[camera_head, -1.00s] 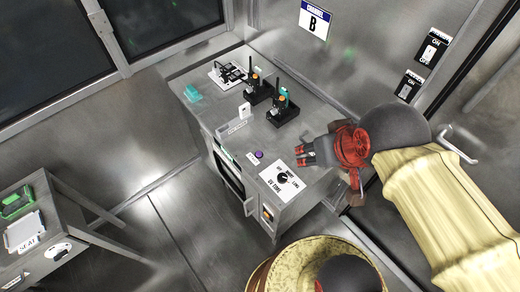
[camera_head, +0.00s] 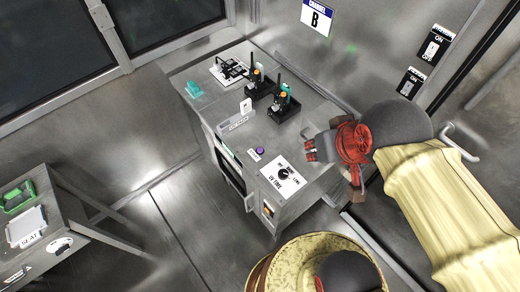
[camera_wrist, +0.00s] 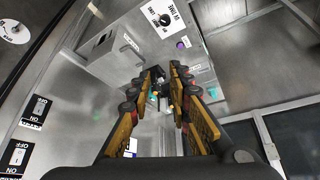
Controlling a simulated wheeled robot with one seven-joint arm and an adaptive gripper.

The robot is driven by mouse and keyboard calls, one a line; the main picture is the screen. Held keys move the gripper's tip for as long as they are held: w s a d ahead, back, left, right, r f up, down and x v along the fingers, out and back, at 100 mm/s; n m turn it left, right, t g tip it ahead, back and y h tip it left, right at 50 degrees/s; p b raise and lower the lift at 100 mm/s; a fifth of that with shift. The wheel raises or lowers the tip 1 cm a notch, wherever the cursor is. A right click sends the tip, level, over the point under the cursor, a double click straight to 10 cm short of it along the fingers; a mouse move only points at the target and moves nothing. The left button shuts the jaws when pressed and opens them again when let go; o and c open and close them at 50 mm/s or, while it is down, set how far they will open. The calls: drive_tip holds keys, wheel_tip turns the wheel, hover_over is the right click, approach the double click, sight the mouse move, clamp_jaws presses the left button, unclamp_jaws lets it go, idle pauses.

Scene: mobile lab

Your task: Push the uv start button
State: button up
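A small round purple button (camera_head: 260,150) sits on the metal bench top, with a small white label beside it that I cannot read. It also shows in the wrist view (camera_wrist: 180,44), beyond and to the right of my fingertips. A white plate with a black "UV TIME" dial (camera_head: 284,173) lies just in front of it, and also shows at the top of the wrist view (camera_wrist: 166,19). My gripper (camera_head: 309,150) is over the bench's right side, right of the button and apart from it. In the wrist view my gripper (camera_wrist: 162,70) is open, with nothing between its fingers.
Two black holders (camera_head: 284,108) with upright tools stand farther back on the bench (camera_head: 215,110), near a teal block (camera_head: 194,89). A lit switch (camera_head: 267,210) is on the front panel. A wall with power switches (camera_head: 437,43) is at right.

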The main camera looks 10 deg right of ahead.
clamp_jaws()
idle(1.3)
